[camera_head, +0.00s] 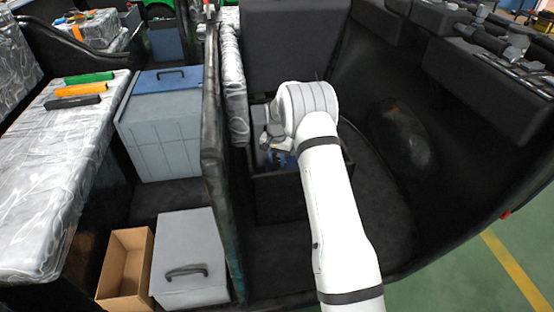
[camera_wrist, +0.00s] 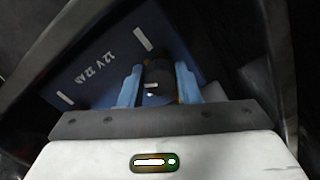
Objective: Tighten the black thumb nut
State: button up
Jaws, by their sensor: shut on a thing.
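In the wrist view, my gripper (camera_wrist: 160,82) has its two blue fingers closed on either side of a dark knob, the black thumb nut (camera_wrist: 157,75). A small pale mark shows on the nut. Behind it lies a blue battery (camera_wrist: 95,60) with the label "12 V 32 Ah" and white marks. In the head view, my gripper reaches down into a dark compartment, and the white arm hides most of it. Only a bit of the blue battery (camera_head: 284,159) shows there, and the nut is hidden.
The compartment wall (camera_head: 300,196) is dark and close around my wrist. A black partition (camera_head: 214,150) with a wrapped roll (camera_head: 233,85) stands to the left. Further left are a grey box with blue lid (camera_head: 160,140), a grey box with handle (camera_head: 190,255) and an open cardboard box (camera_head: 127,268).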

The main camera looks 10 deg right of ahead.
jog(key=m, duration=0.6)
jog(key=shift+w+r, duration=0.1)
jog(key=m, duration=0.6)
jog(key=shift+w+p, duration=0.1)
jog(key=shift+p, duration=0.3)
jog(key=o, duration=1)
